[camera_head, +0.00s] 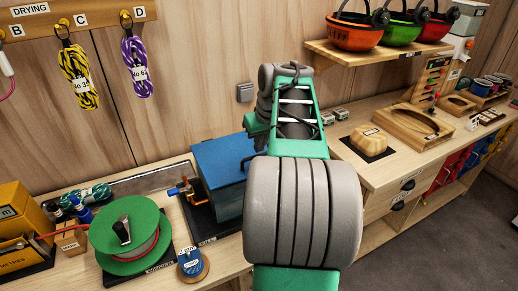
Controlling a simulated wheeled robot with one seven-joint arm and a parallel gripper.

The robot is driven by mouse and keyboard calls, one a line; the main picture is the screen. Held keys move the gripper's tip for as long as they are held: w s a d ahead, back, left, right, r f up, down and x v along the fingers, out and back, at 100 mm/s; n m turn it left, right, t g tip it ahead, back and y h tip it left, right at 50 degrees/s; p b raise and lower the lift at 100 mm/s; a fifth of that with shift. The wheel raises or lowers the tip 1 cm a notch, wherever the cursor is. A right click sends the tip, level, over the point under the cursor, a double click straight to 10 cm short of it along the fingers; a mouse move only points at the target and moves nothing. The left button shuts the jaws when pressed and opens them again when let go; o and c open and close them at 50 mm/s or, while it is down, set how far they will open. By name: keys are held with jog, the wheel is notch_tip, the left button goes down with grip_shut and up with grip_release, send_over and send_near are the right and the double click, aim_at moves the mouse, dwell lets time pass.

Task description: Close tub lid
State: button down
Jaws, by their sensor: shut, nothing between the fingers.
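The tub (229,206) stands on the wooden bench left of my arm, on a dark mat. Its front wall is dark teal-blue. Its blue lid (216,158) lies over the top, flat or nearly flat; I cannot tell whether it is fully seated. My green and grey arm hides the tub's right side. A dark grey part of my arm shows close to the lid's back right corner in the picture, but I cannot tell whether it touches. My gripper's fingers are hidden behind the arm.
A wooden block (369,139) lies right of my arm. Helmets (355,32) sit on a shelf above.

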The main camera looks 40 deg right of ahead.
jog(key=shift+x, duration=0.95)
jog(key=shift+s+a+f, duration=0.1)
jog(key=shift+s, duration=0.05)
